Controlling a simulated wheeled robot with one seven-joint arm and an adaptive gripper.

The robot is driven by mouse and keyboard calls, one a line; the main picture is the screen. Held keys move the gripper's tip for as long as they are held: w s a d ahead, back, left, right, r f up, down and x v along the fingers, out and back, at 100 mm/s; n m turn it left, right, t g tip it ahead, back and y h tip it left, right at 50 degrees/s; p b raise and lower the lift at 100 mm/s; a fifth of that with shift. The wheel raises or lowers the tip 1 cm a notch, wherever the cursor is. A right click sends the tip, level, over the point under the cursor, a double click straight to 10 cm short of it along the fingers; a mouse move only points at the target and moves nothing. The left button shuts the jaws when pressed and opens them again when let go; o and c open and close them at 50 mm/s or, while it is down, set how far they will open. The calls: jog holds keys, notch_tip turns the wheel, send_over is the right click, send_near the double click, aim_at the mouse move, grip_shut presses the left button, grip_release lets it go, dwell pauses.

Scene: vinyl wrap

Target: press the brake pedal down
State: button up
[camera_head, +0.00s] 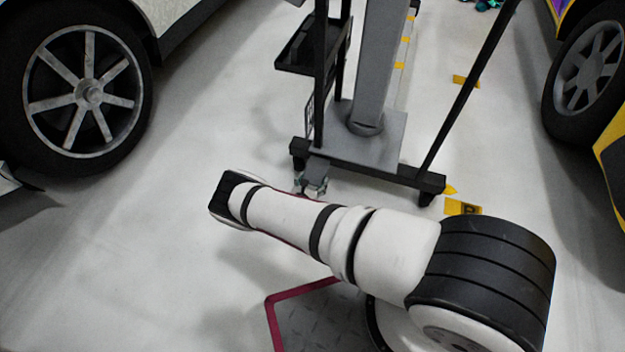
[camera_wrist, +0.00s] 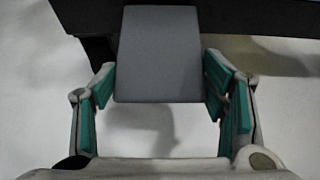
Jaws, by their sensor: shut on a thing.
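The brake pedal (camera_wrist: 158,50) is a flat grey plate that fills the upper middle of the wrist view. My gripper (camera_wrist: 160,86) has its two teal-padded fingers on either side of the pedal's near end, shut on it. In the head view, the pedal (camera_head: 316,166) juts from the low black base of a wheeled stand. My gripper (camera_head: 314,188) is there only a small part, mostly hidden behind my white arm. How far down the pedal is tilted cannot be told.
The stand's black base (camera_head: 375,174) carries a grey column (camera_head: 380,60) and a black shelf (camera_head: 312,45). A car wheel (camera_head: 85,95) is at the left, another (camera_head: 588,75) at the right. Pale floor is clear between stand and left car.

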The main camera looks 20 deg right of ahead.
jog(key=o, duration=1.7)
jog(key=shift+s+a+f, duration=0.1)
jog(key=shift+a+f, duration=0.05)
jog(key=shift+f, duration=0.2)
jog(key=shift+r, duration=0.1)
jog(key=v, duration=1.2)
